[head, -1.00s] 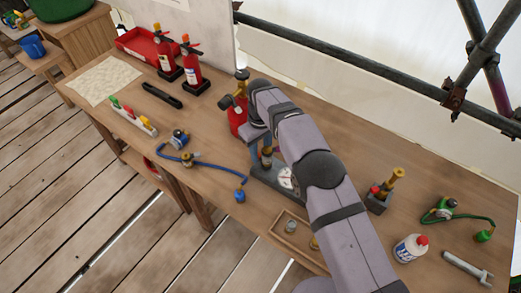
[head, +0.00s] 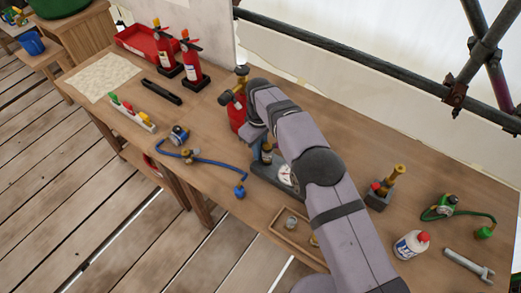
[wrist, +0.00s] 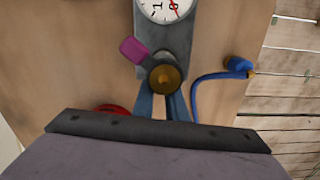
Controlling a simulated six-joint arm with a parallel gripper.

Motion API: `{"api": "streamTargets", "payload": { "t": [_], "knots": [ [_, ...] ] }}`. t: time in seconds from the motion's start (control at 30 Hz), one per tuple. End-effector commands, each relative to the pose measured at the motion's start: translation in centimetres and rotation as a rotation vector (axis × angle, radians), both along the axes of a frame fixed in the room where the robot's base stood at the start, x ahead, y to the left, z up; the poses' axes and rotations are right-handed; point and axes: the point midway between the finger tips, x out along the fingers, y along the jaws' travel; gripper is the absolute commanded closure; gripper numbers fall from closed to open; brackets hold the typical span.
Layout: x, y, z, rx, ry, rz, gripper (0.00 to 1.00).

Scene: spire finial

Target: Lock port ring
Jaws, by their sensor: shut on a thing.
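The grey test stand (head: 266,172) sits mid-table with a white dial gauge (head: 286,174), partly behind my arm. In the wrist view the gauge (wrist: 163,8) is at the top edge. Below it is an upright port with a round brass top (wrist: 165,77) and a dark port ring (wrist: 148,63) around it. A magenta tab (wrist: 132,49) sticks out from the ring to the upper left. My gripper (wrist: 163,98) is shut on the port ring, its blue fingers on either side. In the head view my gripper (head: 263,151) is largely hidden by my arm.
A red extinguisher (head: 236,112) stands close behind my gripper. A blue hose (head: 215,162) lies to the left on the table. A small wooden tray (head: 283,233), a dark block with brass fitting (head: 385,188) and a white bottle (head: 411,245) are nearer the right.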

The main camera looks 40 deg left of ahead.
Motion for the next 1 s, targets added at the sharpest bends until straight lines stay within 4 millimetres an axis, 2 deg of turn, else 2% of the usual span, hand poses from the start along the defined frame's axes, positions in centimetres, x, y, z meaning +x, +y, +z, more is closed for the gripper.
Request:
{"api": "streamTargets", "payload": {
  "t": [0.23, 0.6, 0.63, 0.7, 1.0],
  "knots": [
    [-0.66, 0.07, 0.00, 0.001, -0.001, 0.204, 1.00],
    [-0.71, 0.10, 0.13, 0.003, -0.002, 0.232, 1.00],
    [-0.70, 0.11, 0.14, 0.003, -0.002, 0.232, 0.81],
    [-0.70, 0.10, 0.13, 0.003, -0.002, 0.232, 0.69],
    [-0.71, 0.06, 0.12, 0.001, -0.001, 0.231, 0.69]
  ]
}}
